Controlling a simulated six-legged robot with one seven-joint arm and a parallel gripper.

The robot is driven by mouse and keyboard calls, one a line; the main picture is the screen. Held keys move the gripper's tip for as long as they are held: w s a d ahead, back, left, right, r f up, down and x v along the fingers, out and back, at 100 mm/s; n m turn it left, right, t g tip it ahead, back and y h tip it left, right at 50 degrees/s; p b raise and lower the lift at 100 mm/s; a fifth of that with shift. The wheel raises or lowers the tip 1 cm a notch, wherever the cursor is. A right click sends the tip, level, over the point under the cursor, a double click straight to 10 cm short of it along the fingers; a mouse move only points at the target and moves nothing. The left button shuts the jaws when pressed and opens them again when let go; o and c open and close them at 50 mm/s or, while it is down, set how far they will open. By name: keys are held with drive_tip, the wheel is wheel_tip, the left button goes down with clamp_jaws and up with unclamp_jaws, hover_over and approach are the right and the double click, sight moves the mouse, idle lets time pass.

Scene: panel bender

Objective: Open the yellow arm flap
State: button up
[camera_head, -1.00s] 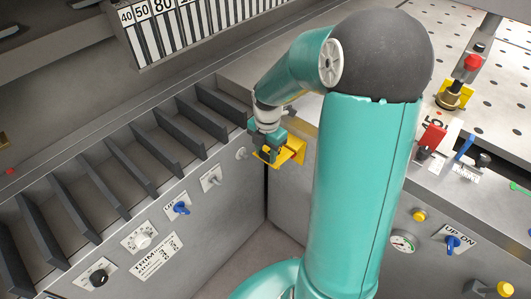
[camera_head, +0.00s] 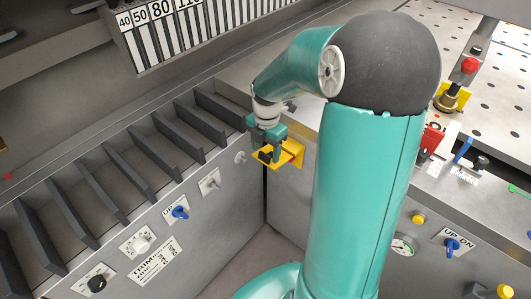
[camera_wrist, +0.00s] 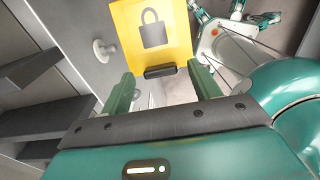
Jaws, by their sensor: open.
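The yellow arm flap (camera_head: 291,153) sticks out near the inner corner of the grey machine in the head view. In the wrist view the yellow flap (camera_wrist: 152,35) shows a dark padlock symbol, with a black handle (camera_wrist: 160,71) along its near edge. My gripper (camera_wrist: 160,84) is open, its two green fingers on either side of the black handle and apart from it. In the head view my gripper (camera_head: 268,150) is right at the flap, and it hides part of it. I cannot tell whether the fingers touch the flap.
A grey panel with a blue knob (camera_head: 180,212), a white knob (camera_head: 211,183) and a row of dark dividers (camera_head: 150,150) lies left. A round white knob (camera_wrist: 104,49) sits left of the flap. The right panel holds a gauge (camera_head: 403,245) and a red switch (camera_head: 433,138).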

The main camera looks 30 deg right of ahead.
wheel_tip(320, 180, up, 11)
drive_tip(key=shift+d+r, duration=0.15)
drive_tip(key=shift+w, duration=0.1)
idle(0.4)
